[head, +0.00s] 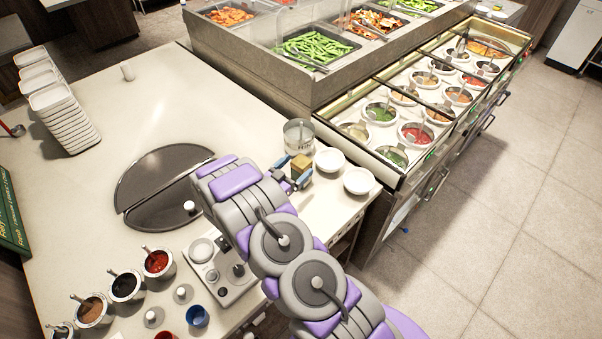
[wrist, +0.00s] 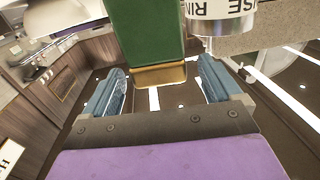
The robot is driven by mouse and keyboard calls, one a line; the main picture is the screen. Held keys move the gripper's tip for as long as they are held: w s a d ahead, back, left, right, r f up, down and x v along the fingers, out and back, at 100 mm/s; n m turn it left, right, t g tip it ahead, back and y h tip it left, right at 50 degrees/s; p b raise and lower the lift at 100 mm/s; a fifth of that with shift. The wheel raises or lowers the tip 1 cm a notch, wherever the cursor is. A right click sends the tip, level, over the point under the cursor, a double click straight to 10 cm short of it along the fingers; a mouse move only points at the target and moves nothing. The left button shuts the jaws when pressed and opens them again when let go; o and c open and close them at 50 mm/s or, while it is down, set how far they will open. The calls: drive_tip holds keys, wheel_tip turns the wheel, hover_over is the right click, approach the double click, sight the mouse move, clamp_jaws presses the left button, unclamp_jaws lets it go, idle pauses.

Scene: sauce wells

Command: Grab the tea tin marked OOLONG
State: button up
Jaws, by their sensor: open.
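A tin with a gold end (head: 301,162) stands on the counter by my gripper in the head view. In the wrist view its green body (wrist: 142,32) and gold end (wrist: 158,75) show between and just beyond my fingers. No OOLONG marking can be read on the visible faces. My gripper (head: 293,176) is open, with its blue fingers apart on either side of the tin; it also shows in the wrist view (wrist: 160,72). I cannot tell whether either finger touches the tin.
A metal rinse container (head: 299,132) stands close behind the tin, and white bowls (head: 330,160) (head: 358,181) sit to its right. The sauce well unit (head: 345,149) rises beyond.

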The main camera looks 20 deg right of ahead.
sight(307, 157)
drive_tip(key=shift+b+x, duration=0.4)
drive_tip(key=shift+x, duration=2.2)
drive_tip(key=c, duration=1.5)
